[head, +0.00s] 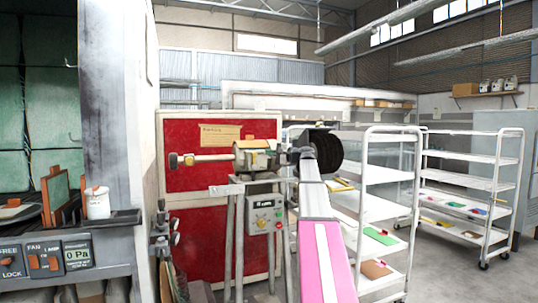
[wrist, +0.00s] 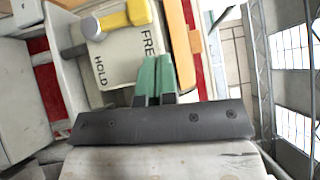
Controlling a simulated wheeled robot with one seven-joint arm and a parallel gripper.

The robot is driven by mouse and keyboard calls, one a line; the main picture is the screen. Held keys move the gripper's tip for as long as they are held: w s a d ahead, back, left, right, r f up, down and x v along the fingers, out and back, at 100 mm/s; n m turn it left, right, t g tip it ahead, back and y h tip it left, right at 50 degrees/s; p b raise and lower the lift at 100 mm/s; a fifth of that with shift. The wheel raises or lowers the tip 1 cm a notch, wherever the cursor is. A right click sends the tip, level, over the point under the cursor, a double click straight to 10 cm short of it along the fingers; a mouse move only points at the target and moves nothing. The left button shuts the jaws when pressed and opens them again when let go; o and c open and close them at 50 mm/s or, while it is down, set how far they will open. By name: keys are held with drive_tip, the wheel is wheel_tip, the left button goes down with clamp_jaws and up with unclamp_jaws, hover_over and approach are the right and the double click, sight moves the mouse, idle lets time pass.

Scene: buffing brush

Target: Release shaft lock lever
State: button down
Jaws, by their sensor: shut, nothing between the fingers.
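The shaft lock lever (wrist: 125,17) shows at the top of the wrist view as a yellow bar with a grey round part at its left. It lies over a pale plate (wrist: 125,60) marked FREE and HOLD, its yellow end on the FREE side. My gripper (wrist: 155,62) has its green fingers together and empty, just below the FREE lettering in the picture. A gap shows between the fingertips and the lever; contact with the plate is unclear. In the head view the buffing machine (head: 262,190) stands at centre, and I cannot make out the lever or fingers there.
An orange bar (wrist: 181,45) runs close right of my fingers. A red panel (head: 210,140) stands behind the machine. White shelf carts (head: 390,180) stand to the right, with grey floor around them. A grey control cabinet (head: 75,260) is at the left.

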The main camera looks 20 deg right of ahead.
drive_tip(key=v, duration=1)
drive_tip(key=shift+r, duration=0.3)
drive_tip(key=shift+f, duration=0.1)
drive_tip(key=s+a+f+n+g+h, duration=0.15)
drive_tip(key=a+f, duration=0.45)
drive_tip(key=f, duration=0.6)
drive_tip(key=s+a+f+g+h, duration=0.25)
drive_tip(key=a+f, duration=0.45)
drive_tip(key=f, duration=0.5)
drive_tip(key=s+a+f+n+g+h, duration=0.15)
drive_tip(key=a+f, duration=0.45)
drive_tip(key=f, duration=0.6)
drive_tip(key=s+a+f+n+g+h, duration=0.2)
drive_tip(key=s+a+f, duration=0.1)
drive_tip(key=s+f, duration=0.4)
drive_tip(key=s+a+f+n+g+h, duration=0.2)
drive_tip(key=s+a+f+h, duration=0.1)
drive_tip(key=s+f, duration=0.5)
drive_tip(key=s+a+f+n+g+h, duration=0.2)
drive_tip(key=s+a+f+g+h, duration=0.1)
drive_tip(key=s+f, duration=0.5)
wheel_tip(320, 180, down, 2)
drive_tip(key=shift+a+f, duration=0.2)
drive_tip(key=shift+a, duration=0.05)
